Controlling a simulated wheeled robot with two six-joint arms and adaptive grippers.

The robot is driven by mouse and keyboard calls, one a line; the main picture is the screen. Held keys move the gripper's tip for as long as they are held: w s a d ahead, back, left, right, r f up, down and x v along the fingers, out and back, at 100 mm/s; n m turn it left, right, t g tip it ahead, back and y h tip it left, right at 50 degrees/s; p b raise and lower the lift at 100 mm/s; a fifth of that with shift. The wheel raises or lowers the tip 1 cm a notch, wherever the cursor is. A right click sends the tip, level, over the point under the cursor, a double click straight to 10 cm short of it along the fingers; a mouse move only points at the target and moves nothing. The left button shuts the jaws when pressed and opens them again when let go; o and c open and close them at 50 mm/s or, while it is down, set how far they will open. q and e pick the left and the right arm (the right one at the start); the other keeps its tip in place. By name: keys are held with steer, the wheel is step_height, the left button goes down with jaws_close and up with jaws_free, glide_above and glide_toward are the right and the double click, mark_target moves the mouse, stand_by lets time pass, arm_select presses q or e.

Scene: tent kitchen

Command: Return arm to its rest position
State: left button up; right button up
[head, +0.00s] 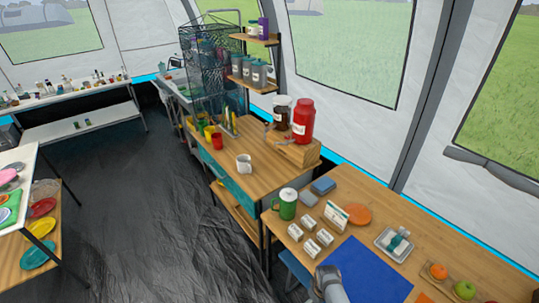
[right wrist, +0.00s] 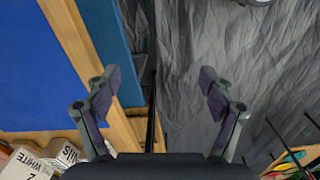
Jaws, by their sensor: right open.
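My right gripper (right wrist: 154,88) is open in the right wrist view, with its two fingers wide apart and nothing between them. It is over the table's front edge (right wrist: 82,58) and the dark floor. In the head view a grey part of my arm shows at the bottom, in front of the blue mat (head: 365,272); its jaws cannot be made out there. My left gripper is not in view.
Small white boxes (head: 311,248), a green mug (head: 287,204), an orange disc (head: 358,214) and a tray (head: 382,242) stand on the near table. A white mug (head: 243,164) stands on the farther counter. The dark floor (head: 150,200) at left is clear.

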arm_select(q)
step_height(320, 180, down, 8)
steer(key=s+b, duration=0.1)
steer(key=b, duration=0.6)
arm_select(e)
steer(key=s+d+f+m, duration=0.2)
steer(key=s+f, duration=0.5)
steer(key=s, duration=0.4)
steer(key=s+d+f+m, duration=0.1)
steer(key=s+d+f, duration=0.4)
steer(key=s+f, duration=0.3)
steer(key=s+d+f+m+t, duration=0.1)
steer(key=s+d+f+m, duration=0.1)
steer(key=s+f, duration=0.6)
steer(key=s+d, duration=0.1)
steer(key=s, duration=0.6)
steer(key=shift+d+f+m+h, duration=0.15)
steer(key=shift+d+m+h, duration=0.15)
steer(key=shift+h, duration=0.1)
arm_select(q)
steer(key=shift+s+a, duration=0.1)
